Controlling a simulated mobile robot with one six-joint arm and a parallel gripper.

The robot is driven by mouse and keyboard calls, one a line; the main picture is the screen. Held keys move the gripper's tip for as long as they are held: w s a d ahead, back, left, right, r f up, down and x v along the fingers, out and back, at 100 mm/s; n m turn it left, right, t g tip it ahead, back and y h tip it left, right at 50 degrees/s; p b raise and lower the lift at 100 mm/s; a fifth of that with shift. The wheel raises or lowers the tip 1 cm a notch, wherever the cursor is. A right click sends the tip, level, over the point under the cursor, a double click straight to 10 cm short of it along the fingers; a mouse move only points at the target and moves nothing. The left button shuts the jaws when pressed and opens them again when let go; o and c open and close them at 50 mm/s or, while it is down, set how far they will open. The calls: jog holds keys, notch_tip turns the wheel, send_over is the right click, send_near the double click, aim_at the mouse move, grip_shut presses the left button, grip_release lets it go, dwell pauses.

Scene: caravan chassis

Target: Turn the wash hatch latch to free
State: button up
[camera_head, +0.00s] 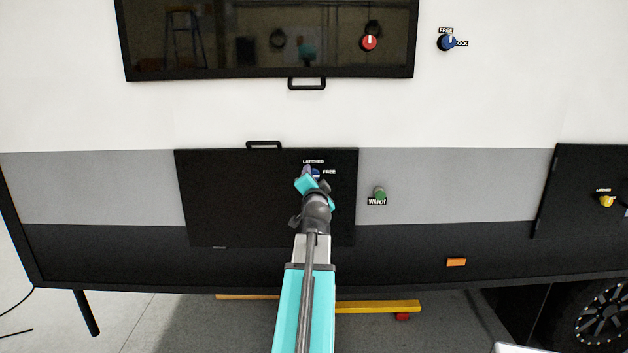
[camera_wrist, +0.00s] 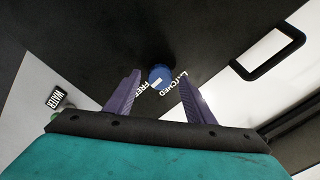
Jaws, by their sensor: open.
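The wash hatch (camera_head: 230,200) is a closed black panel low on the wall. Its latch is a small blue knob (camera_head: 316,173), with LATCHED printed above it and FREE to its right. In the wrist view the blue knob (camera_wrist: 160,74) has a short white mark; I cannot tell surely which label it points to. My gripper (camera_head: 313,176) is in front of the latch and partly covers it. In the wrist view its two purple fingers (camera_wrist: 159,78) are apart, one on either side of the knob; I see no clear contact.
A green knob (camera_head: 379,192) labelled WATER is to the right. A hatch handle (camera_head: 264,145) juts out above. A red knob (camera_head: 369,42), another blue knob (camera_head: 447,42) and a yellow latch (camera_head: 606,201) are farther off.

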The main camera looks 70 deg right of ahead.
jog(key=b+v, duration=0.4)
jog(key=v, duration=0.3)
jog(key=shift+s+a+f+b, duration=0.2)
jog(key=shift+a+b, duration=0.1)
jog(key=shift+a, duration=0.1)
jog(key=b+v, duration=0.1)
jog(key=b, duration=0.4)
jog(key=shift+s+a, duration=0.15)
jog(key=shift+a, duration=0.2)
jog(key=shift+b+v, duration=1.65)
jog(key=shift+b, duration=1.1)
jog(key=shift+r, duration=0.15)
